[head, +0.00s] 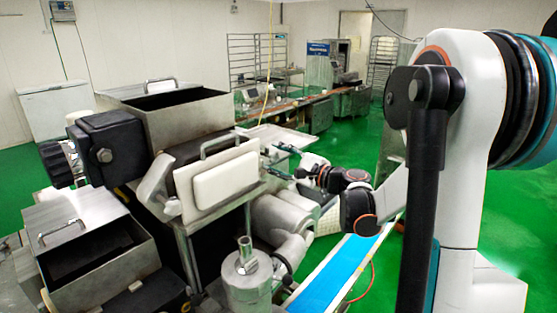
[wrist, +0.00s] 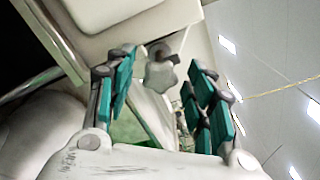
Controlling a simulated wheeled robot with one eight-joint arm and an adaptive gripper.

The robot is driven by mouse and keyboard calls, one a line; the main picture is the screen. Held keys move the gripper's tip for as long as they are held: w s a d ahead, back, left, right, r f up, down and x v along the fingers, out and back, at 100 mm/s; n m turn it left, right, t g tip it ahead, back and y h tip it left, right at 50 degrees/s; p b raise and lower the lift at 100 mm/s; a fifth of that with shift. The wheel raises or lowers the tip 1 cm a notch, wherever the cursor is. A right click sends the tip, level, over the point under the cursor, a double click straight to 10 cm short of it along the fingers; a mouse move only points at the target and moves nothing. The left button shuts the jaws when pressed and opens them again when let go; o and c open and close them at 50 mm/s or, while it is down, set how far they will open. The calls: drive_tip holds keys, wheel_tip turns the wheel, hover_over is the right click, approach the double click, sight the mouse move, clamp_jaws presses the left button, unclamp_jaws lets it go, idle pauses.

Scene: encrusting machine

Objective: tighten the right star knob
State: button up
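The star knob (wrist: 161,76) is grey and lobed, on a short stem under the pale machine housing (wrist: 110,10) in the wrist view. My gripper (wrist: 164,88) is open, with teal pads on either side of the knob and visible gaps to both. The knob appears farther out than the finger bases, around fingertip depth; no contact shows. In the head view my gripper (head: 279,161) is beside the right side of the encrusting machine, close to its white front panel (head: 226,178). The knob cannot be made out there.
Two steel hoppers stand on the machine, one at the back (head: 188,113) and one at the front left (head: 98,262). A steel cylinder (head: 247,275) and a blue conveyor belt (head: 335,272) lie below my gripper.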

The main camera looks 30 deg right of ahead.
drive_tip(key=c, duration=0.8)
drive_tip(key=shift+c, duration=0.2)
drive_tip(key=shift+n, duration=0.3)
drive_tip(key=n+b, duration=0.3)
drive_tip(key=shift+f+n, duration=0.15)
drive_tip(key=shift+n, duration=0.15)
drive_tip(key=n+b, duration=0.2)
drive_tip(key=n, duration=0.2)
drive_tip(key=n+b, duration=0.2)
drive_tip(key=n, duration=0.3)
drive_tip(key=shift+n+b, duration=0.5)
drive_tip(key=shift+n, duration=1.3)
